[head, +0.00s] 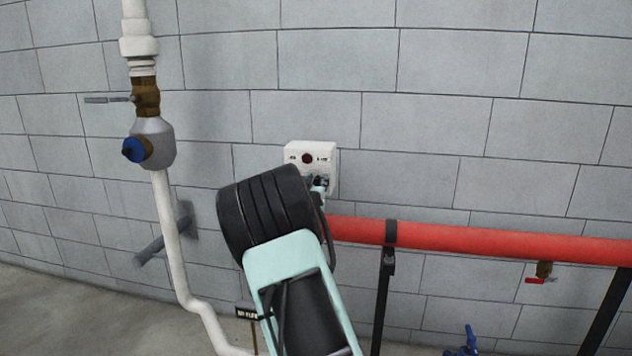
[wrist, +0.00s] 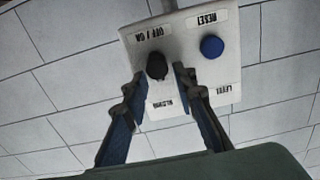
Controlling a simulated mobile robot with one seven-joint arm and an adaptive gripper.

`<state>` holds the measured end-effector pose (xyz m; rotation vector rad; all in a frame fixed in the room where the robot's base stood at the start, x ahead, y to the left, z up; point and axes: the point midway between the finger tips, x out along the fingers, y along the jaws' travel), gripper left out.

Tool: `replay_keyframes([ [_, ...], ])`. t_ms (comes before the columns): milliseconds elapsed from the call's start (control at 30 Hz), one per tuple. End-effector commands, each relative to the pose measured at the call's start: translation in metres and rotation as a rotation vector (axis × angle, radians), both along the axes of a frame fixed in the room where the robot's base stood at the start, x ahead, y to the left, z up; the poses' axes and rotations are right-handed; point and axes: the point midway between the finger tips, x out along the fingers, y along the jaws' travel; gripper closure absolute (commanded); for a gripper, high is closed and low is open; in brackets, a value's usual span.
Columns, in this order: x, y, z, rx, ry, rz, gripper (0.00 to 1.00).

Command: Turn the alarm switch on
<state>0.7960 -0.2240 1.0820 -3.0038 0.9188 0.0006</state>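The white alarm box (head: 312,148) is on the grey block wall in the head view, with a dark red round part on its upper face. In the wrist view the box (wrist: 187,28) appears upside down, with a black knob (wrist: 157,66) beside an OFF / ON label. How deep the fingertips reach is unclear. In the head view my gripper (head: 319,187) is at the box's lower part, and my arm hides much below it.
A blue button (wrist: 212,46) marked RESET sits beside the knob. A red pipe (head: 470,238) runs along the wall to the right. A white pipe (head: 168,220) with a valve (head: 150,145) stands at left. The wall above the box is clear.

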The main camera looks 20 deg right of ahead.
Motion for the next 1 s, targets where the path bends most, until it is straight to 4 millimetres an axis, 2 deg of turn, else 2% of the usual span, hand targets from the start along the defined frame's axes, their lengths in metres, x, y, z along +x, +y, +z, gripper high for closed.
replay_keyframes([
  [33,0.0,0.0001,0.0001,0.0,0.0,0.0,0.82],
  [200,-0.0001,0.0002,0.0002,0.0,0.0,0.0,1.0],
  [633,0.0003,0.0012,0.0007,-0.03,0.02,0.001,1.0],
  [1000,0.0024,0.0041,0.0019,-0.235,0.158,0.001,1.0],
])
